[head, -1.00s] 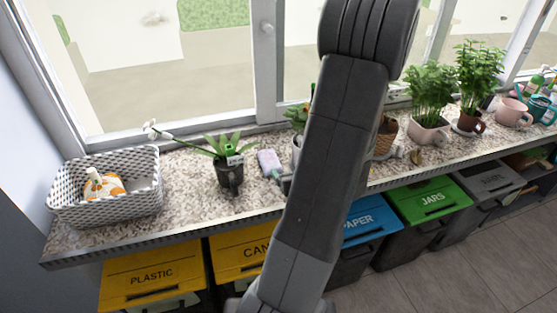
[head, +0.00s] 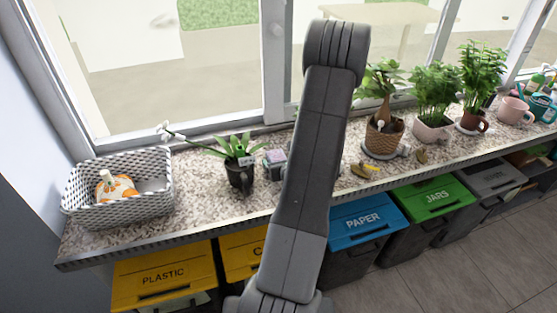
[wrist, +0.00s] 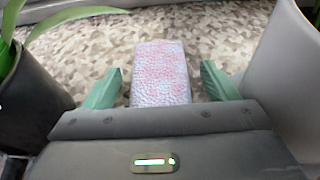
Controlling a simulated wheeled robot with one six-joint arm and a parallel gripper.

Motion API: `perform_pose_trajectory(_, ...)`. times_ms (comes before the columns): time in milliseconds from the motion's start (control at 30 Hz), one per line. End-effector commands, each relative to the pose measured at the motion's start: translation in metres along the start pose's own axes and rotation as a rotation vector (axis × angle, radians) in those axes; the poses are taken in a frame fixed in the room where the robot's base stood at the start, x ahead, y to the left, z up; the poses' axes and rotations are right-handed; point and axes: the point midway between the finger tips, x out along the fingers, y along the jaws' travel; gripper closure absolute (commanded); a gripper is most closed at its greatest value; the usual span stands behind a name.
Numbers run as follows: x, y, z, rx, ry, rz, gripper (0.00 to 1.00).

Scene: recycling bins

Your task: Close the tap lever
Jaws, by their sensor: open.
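No tap or lever can be made out in either view. My gripper (wrist: 161,72) is open, with green fingers spread low over the speckled sill in the wrist view. A pink and lavender block with a rough surface (wrist: 161,70) lies between the fingers, with slight gaps on both sides. The block also shows in the head view (head: 275,157), just left of my arm. My arm crosses the middle of the head view and hides part of the sill behind it, and the gripper is not clearly seen there.
A dark plant pot (wrist: 30,100) stands close left of the gripper, and a pale grey pot-like object (wrist: 285,75) close right. A woven basket (head: 85,208) holds an orange and white item. Potted plants and mugs line the sill's right. Bins, including PAPER (head: 362,222), stand below.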

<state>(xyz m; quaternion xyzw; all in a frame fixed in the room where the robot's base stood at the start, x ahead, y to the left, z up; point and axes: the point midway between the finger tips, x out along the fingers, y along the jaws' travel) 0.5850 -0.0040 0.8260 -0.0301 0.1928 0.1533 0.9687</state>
Motion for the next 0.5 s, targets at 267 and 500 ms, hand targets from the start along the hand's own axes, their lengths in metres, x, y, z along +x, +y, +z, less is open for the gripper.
perform_pose_trajectory(267, 0.0104, 0.0005, -0.0003, -0.001, 0.001, 0.0, 0.2)
perform_pose_trajectory(500, 0.0102, 0.0004, -0.0001, 0.0, 0.0, 0.0, 0.49)
